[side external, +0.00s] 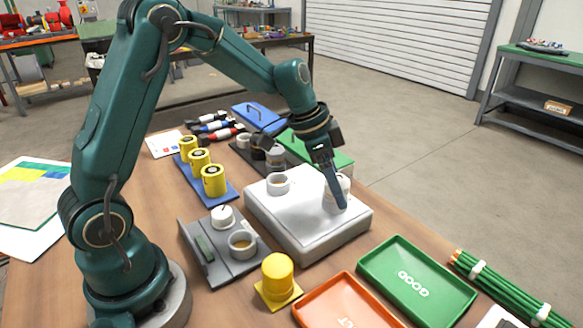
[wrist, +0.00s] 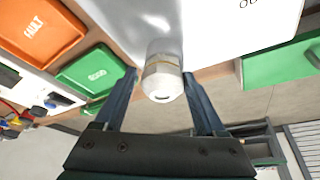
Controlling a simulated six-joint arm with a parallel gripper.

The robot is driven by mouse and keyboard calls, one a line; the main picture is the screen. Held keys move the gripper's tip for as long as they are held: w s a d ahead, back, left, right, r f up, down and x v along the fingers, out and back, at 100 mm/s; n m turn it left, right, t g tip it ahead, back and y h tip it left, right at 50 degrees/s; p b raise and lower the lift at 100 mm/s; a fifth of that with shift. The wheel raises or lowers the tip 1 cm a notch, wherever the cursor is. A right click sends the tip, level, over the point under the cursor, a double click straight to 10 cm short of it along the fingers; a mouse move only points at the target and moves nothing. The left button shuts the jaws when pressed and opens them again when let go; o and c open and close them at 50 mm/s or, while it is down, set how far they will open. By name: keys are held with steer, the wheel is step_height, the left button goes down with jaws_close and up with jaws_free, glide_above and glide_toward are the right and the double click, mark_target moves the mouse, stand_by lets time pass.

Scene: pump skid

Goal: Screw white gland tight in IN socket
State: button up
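The white gland (wrist: 162,82) stands on the white box (side external: 300,222) near its right corner, with a hexagonal body and a thin tan ring in the wrist view. In the side view it is mostly hidden behind a finger, with a strip of the gland (side external: 344,184) visible. My gripper (wrist: 160,74) is around the gland, one finger on each side. A gap shows at the left finger; the right finger is very close to it. I cannot make out an IN label, and the thread is hidden.
A white ring-shaped socket (side external: 278,184) stands on the box's left part. A green tray (side external: 417,283) and an orange tray (side external: 345,305) lie in front. A grey fixture (side external: 222,247), a yellow knob (side external: 278,276) and a blue rack of yellow cylinders (side external: 214,183) stand left.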

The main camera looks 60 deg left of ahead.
steer(key=shift+o, duration=0.3)
steer(key=shift+a, duration=0.1)
steer(key=n+y, duration=0.1)
steer(key=n, duration=0.1)
steer(key=n+t, duration=0.1)
steer(key=n, duration=0.1)
steer(key=shift+n+y, duration=0.4)
steer(key=shift+n+y, duration=0.9)
steer(key=shift+n, duration=1.3)
steer(key=shift+c, duration=0.3)
